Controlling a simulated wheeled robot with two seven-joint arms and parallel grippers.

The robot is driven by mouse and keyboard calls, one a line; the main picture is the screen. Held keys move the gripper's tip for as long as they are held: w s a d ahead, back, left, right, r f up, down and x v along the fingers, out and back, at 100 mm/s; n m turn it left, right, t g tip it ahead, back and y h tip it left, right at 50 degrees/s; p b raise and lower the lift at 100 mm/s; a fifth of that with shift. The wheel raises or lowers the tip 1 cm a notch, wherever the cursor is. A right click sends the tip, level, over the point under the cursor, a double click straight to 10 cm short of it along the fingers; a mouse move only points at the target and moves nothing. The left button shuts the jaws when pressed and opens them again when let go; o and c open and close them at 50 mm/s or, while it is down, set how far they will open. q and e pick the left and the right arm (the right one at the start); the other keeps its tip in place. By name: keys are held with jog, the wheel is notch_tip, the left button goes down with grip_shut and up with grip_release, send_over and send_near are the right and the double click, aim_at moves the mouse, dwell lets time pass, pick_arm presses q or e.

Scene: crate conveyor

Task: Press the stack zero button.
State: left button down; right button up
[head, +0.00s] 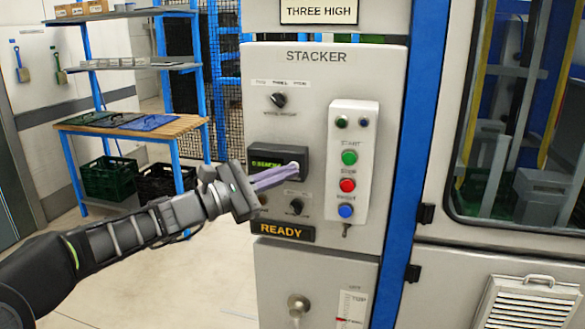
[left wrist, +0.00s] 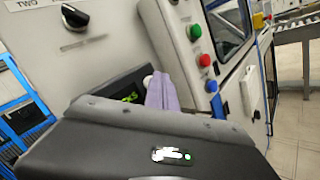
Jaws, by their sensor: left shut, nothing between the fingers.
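A black counter box (head: 265,155) with green digits is on the grey STACKER panel (head: 325,80). A small pale round button shows at its right end, mostly hidden behind my fingertips; part of this button (left wrist: 148,82) shows in the left wrist view. My left gripper (head: 294,170) is shut and empty, its lilac fingers pointing at that end of the box. The fingers (left wrist: 162,92) also show in the left wrist view. The tips look at or against the button; I cannot tell whether it is pressed in. My right gripper is not in view.
A white control box (head: 369,215) with green, red (head: 347,185) and blue (head: 345,211) buttons is just right of the fingers. Black knobs (head: 278,100) sit above and below the counter. A READY sign (head: 283,231) is lower. A shelf rack (head: 130,125) stands at left.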

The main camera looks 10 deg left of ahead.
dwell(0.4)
pick_arm(q)
jog(key=shift+s+b, duration=0.65)
jog(key=shift+s, duration=0.15)
jog(key=s+b, duration=0.3)
jog(key=s, duration=0.2)
jog(key=shift+a, duration=0.2)
dwell(0.5)
